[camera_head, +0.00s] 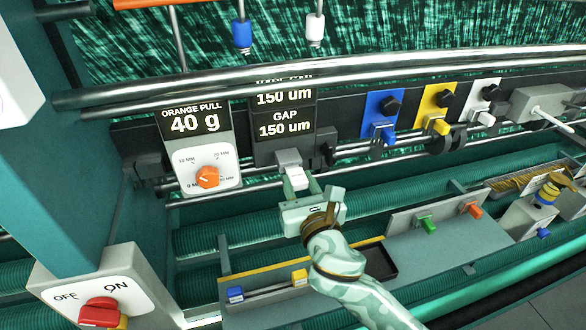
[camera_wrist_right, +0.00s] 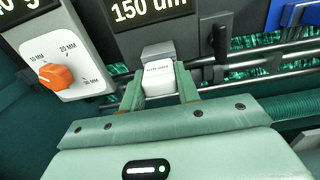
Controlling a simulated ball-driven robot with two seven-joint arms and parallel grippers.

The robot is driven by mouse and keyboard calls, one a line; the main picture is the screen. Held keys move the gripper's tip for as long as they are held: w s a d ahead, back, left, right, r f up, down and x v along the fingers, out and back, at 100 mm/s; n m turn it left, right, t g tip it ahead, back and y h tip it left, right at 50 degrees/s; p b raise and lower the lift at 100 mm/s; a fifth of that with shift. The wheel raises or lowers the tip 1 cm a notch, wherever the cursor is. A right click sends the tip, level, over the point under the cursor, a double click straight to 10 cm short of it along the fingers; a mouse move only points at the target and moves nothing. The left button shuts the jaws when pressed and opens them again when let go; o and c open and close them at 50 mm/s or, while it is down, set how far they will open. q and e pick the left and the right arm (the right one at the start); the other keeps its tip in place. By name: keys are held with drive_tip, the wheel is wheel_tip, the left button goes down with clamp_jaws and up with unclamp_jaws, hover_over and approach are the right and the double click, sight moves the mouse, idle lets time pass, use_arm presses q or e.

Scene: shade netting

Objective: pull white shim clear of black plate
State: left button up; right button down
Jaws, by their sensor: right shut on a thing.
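The white shim (camera_head: 298,179) shows as a small white block with faint printed marks, below a grey block (camera_head: 288,156). It also shows in the right wrist view (camera_wrist_right: 158,80). My right gripper (camera_head: 300,187) is shut on the white shim, with one finger on each side of it. The dark plate (camera_head: 263,153) with the "GAP 150 um" display stands just behind and above the shim. I cannot tell how far the shim reaches behind the grey block. My left gripper is not in view.
A dial panel with an orange knob (camera_head: 207,177) reads "40 g" to the left. Blue (camera_head: 377,107), yellow (camera_head: 432,104) and white (camera_head: 481,97) tabs line the rail to the right. A grey tray with a black recess (camera_head: 377,262) lies below. An ON/OFF switch (camera_head: 100,311) is at lower left.

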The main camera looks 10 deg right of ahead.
drive_tip(key=shift+s, duration=0.1)
drive_tip(key=shift+s+p, duration=0.65)
drive_tip(key=shift+s, duration=1.8)
drive_tip(key=shift+s+d, duration=0.1)
drive_tip(key=shift+s, duration=0.45)
drive_tip(key=s, duration=0.4)
